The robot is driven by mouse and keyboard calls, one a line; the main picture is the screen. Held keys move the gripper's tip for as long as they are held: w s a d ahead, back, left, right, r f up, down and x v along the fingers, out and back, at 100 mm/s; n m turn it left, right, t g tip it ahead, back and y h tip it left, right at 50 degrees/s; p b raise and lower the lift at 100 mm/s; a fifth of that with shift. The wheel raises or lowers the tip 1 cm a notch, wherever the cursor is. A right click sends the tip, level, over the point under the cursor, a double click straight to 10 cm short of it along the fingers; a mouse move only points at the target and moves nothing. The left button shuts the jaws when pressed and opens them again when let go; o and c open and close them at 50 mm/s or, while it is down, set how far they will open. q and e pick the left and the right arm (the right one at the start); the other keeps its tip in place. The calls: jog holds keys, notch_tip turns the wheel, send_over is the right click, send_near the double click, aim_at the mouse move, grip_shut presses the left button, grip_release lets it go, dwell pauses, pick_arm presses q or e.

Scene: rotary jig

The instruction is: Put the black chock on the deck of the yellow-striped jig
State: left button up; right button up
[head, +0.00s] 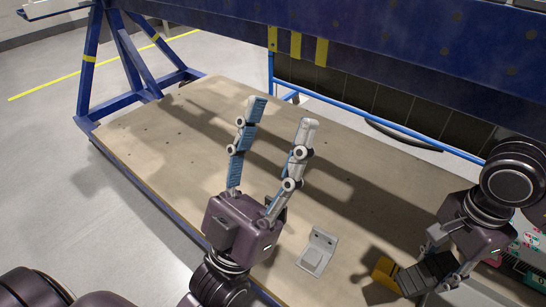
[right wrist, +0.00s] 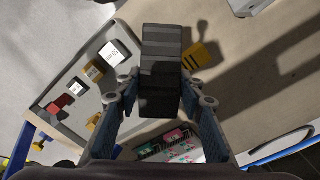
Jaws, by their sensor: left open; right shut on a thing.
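The black chock (head: 428,273) is a dark, ridged block held at the lower right of the head view. In the right wrist view the chock (right wrist: 161,58) stands between the fingers and sticks out past them. My right gripper (right wrist: 160,85) is shut on it; whether it touches the surface below is unclear. The jig is a blue frame with yellow bands (head: 296,45); a wide tan deck (head: 160,140) lies beneath its blue beam. My left gripper (head: 283,111) is open and empty over the deck, fingers pointing away.
A grey metal bracket (head: 318,250) and a yellow block (head: 385,272) sit on the tan surface near the chock. In the right wrist view a grey tray (right wrist: 62,72) holds several small boxes. The deck's far left part is clear. The blue beam (head: 420,85) overhangs the back.

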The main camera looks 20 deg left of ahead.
aim_at(402, 288)
jog(key=m, duration=0.4)
jog(key=s+a+m+p, duration=0.1)
jog(key=m, duration=0.3)
jog(key=s+a+f+m+p, duration=0.1)
jog(key=m, duration=0.3)
jog(key=shift+s+a, duration=0.15)
jog(key=shift+a, duration=0.1)
jog(key=s+a+m+p, duration=0.1)
jog(key=m, duration=0.3)
jog(key=m+p, duration=0.1)
jog(key=m, duration=0.3)
jog(key=s+a+m+p, duration=0.1)
jog(key=m, duration=0.4)
jog(key=shift+s+a+f, duration=0.3)
jog(key=shift+s, duration=0.05)
pick_arm(q)
jog(key=w+f+g+y, duration=0.3)
jog(key=w+f+g, duration=0.6)
jog(key=f, duration=0.3)
jog(key=shift+w+d, duration=0.45)
jog(key=shift+w, duration=0.1)
pick_arm(e)
jog(key=shift+s+a+m, duration=0.1)
jog(key=shift+a+m, duration=0.05)
jog(key=shift+m, duration=0.6)
jog(key=shift+s+a+m, duration=0.1)
jog(key=shift+m, duration=0.65)
